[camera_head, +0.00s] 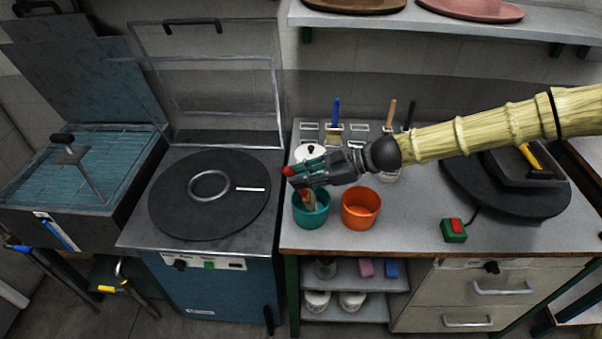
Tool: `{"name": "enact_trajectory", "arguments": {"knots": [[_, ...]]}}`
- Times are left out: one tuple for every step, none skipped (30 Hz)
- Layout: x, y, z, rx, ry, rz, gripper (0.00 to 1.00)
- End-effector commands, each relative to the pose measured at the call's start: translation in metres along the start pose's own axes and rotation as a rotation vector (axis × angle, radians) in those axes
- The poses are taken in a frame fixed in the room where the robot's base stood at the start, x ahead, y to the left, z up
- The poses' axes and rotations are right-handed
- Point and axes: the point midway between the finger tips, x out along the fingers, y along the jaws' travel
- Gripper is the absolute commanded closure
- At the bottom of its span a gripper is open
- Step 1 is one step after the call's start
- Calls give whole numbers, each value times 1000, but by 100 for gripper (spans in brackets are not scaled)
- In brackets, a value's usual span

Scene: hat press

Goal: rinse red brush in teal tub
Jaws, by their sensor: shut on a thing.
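The teal tub (312,218) stands on the grey worktop, near its front left edge. My gripper (303,170) is just above the tub, shut on the red brush. The brush's red handle end (288,171) sticks out at the left of the fingers. Its brownish bristle head (308,200) points down at the tub's mouth and seems to be inside the rim. The fingers hide the middle of the brush. The water level in the tub cannot be made out.
An orange tub (361,208) stands close on the right. Behind are a blue-handled brush (335,117) and a white pot (309,153). A black round plate (210,194) lies left. A red-and-green button box (454,229) sits front right. The front middle worktop is clear.

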Motion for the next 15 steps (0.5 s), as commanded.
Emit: {"name": "enact_trajectory", "arguments": {"knots": [[3, 1, -6, 1, 0, 0, 100], [4, 2, -8, 1, 0, 0, 100], [5, 2, -10, 1, 0, 0, 100], [5, 3, -12, 1, 0, 0, 100], [6, 3, -14, 1, 0, 0, 100], [7, 4, -17, 1, 0, 0, 100], [8, 4, -19, 0, 0, 0, 100], [9, 5, -21, 0, 0, 0, 100], [10, 5, -23, 0, 0, 0, 100], [11, 6, -25, 0, 0, 0, 100], [12, 6, -27, 0, 0, 0, 100], [12, 6, -29, 0, 0, 0, 100], [13, 7, -30, 0, 0, 0, 100], [14, 7, -31, 0, 0, 0, 100], [14, 7, -33, 0, 0, 0, 100]]}}
